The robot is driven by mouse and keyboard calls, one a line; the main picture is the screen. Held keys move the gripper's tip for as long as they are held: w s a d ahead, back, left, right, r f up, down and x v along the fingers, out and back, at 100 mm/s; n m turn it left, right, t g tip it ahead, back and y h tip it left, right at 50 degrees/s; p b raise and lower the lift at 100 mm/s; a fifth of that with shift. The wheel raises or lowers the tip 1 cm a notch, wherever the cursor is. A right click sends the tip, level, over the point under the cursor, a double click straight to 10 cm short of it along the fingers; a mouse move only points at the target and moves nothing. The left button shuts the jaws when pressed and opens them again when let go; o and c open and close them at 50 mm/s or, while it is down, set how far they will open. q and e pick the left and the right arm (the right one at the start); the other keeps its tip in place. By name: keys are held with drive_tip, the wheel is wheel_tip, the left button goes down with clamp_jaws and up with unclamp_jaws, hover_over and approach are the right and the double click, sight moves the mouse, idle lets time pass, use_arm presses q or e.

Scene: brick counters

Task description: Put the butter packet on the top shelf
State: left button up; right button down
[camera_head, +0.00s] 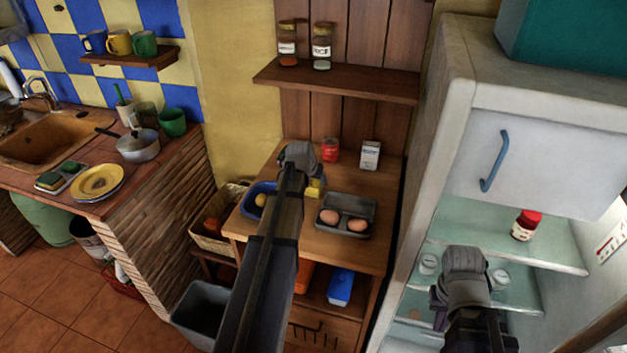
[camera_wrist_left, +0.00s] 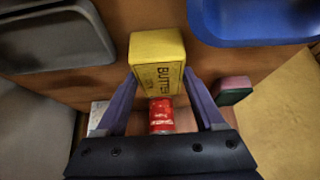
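The yellow butter packet (camera_head: 314,187) is at the wooden table, partly hidden by my left arm in the head view. In the left wrist view, the butter packet (camera_wrist_left: 157,60) sits between the two fingers of my left gripper (camera_wrist_left: 160,75), with no clear gap at either side. The left gripper (camera_head: 299,155) looks shut on it; whether the packet touches the table is unclear. A wooden wall shelf (camera_head: 340,84) holds two jars. The open fridge has an upper glass shelf (camera_head: 475,238) with a red-lidded jar (camera_head: 525,225). My right gripper (camera_head: 465,262) is before the fridge, its fingers hidden.
A grey egg tray (camera_head: 344,215) stands right of the packet and a blue bowl (camera_head: 250,208) left. A red can (camera_head: 330,150) and white carton (camera_head: 370,155) stand behind. Small jars (camera_head: 428,264) occupy a lower fridge shelf.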

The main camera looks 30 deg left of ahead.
use_arm(q)
drive_tip(key=o, duration=0.4)
drive_tip(key=shift+r, duration=0.15)
drive_tip(key=shift+r+p, duration=0.2)
drive_tip(key=shift+p, duration=0.15)
drive_tip(key=p+v, duration=1)
drive_tip(key=v, duration=0.1)
drive_tip(key=shift+s+d+r, duration=0.15)
drive_tip(key=shift+s+r, duration=0.1)
drive_tip(key=shift+f, duration=0.1)
